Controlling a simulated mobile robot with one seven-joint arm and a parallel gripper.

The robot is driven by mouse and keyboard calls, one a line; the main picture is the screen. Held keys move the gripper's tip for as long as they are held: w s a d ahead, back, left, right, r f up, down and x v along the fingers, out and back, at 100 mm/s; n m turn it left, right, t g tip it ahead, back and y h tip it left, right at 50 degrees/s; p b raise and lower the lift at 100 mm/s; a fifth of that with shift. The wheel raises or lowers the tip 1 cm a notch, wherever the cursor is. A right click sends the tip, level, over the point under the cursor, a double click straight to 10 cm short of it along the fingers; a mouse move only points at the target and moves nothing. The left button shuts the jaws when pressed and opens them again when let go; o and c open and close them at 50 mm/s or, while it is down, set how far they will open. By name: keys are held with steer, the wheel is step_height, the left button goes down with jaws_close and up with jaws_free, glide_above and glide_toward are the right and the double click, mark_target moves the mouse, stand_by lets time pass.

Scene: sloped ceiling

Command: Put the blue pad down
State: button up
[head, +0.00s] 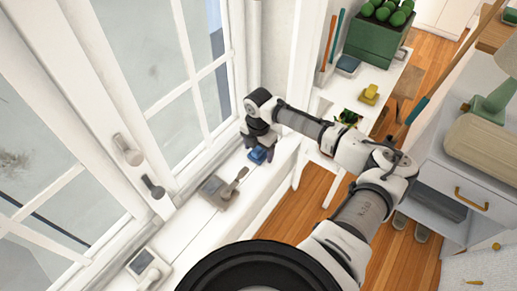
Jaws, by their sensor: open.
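The blue pad (257,156) is a small blue block at the white window sill, right below my gripper (262,151). My gripper points down over the sill with its fingers at the pad, and it is open. The fingers and wrist hide part of the pad. I cannot tell from this view whether the fingers still touch it, but it appears to rest on the sill.
On the sill (203,222) lie a grey tray with a brush (215,191) and a pale device (148,268) nearer me. Window handles (153,187) stick out at left. A white table with a green crate (371,43) and a yellow object (369,95) stands at right.

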mark_target(257, 149)
steer(key=shift+f+b, duration=0.2)
steer(key=shift+b, duration=0.25)
step_height(257, 149, up, 14)
steer(key=shift+s+a+b, duration=0.2)
steer(key=shift+s+b, duration=0.05)
steer(key=shift+b, duration=0.15)
steer(key=shift+f, duration=0.1)
